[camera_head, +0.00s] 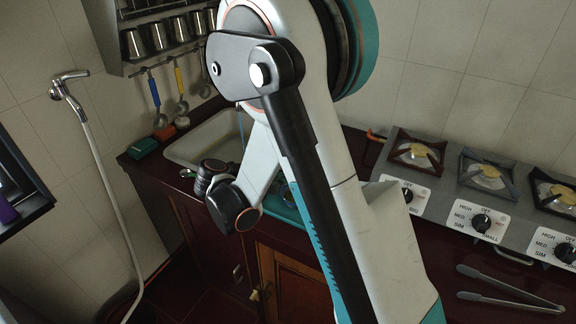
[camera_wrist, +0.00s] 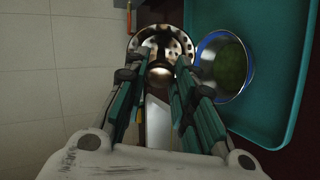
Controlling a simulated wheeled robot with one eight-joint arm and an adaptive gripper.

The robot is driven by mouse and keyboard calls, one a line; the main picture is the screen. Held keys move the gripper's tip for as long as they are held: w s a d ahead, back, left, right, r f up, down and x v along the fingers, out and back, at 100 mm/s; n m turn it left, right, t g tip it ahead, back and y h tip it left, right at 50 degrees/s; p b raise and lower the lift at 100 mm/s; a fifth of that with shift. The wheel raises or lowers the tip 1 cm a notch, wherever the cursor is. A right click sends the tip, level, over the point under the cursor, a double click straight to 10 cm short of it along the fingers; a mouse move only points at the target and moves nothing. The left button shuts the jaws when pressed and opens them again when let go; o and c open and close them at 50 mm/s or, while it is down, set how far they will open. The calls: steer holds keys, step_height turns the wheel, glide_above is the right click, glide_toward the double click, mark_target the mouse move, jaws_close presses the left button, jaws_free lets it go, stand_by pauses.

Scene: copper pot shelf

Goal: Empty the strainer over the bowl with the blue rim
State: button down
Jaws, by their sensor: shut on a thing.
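The strainer (camera_wrist: 143,40), a shiny round metal piece with dark holes, is at the top middle of the wrist view. My gripper (camera_wrist: 163,72) is shut on the strainer; its teal-and-black fingers reach up to it, and the exact contact is hard to see. I cannot tell what the strainer holds. The bowl with the blue rim (camera_wrist: 200,83) is just right of the strainer and the right finger, with something green inside. It stands at the left side of a teal tray (camera_wrist: 270,128).
The teal tray also shows partly behind my arm in the head view (camera_head: 284,208). A sink (camera_head: 190,150) is on its left. Stove burners (camera_head: 483,178) with knobs and metal tongs (camera_head: 508,289) are on the right. Hanging utensils (camera_head: 153,88) and a shelf of metal cups are at the back.

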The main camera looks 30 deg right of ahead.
steer(key=d+r+y+p, duration=0.1)
steer(key=p, duration=0.1)
steer(key=shift+r+y+p, duration=0.1)
steer(key=shift+y+p, duration=0.2)
steer(key=shift+p, duration=0.05)
steer(key=d+y+p, duration=0.1)
steer(key=y+p, duration=0.1)
steer(key=d+y+p, duration=0.1)
steer(key=y+p, duration=0.1)
steer(key=shift+d+r+m+g, duration=0.1)
steer(key=shift+r+m+g, duration=0.2)
steer(key=shift+r, duration=0.1)
steer(key=d+y+p, duration=0.1)
steer(key=d+r+y+p, duration=0.1)
steer(key=d+y, duration=0.1)
steer(key=d+r+y+p, duration=0.1)
steer(key=y+p, duration=0.1)
steer(key=shift+w+d+r, duration=0.15)
steer(key=shift+d+r, duration=0.05)
steer(key=shift+d, duration=0.15)
steer(key=shift+w+d+r+g+y, duration=0.15)
steer(key=shift+d+r+y, duration=0.15)
steer(key=shift+d+y, duration=0.3)
steer(key=shift+d+r+g+y, duration=0.15)
steer(key=shift+d+r+y, duration=0.1)
steer(key=shift+d+y, duration=0.3)
steer(key=shift+a+p, duration=0.1)
steer(key=shift+p, duration=0.2)
step_height(320, 180, up, 6)
steer(key=p, duration=0.3)
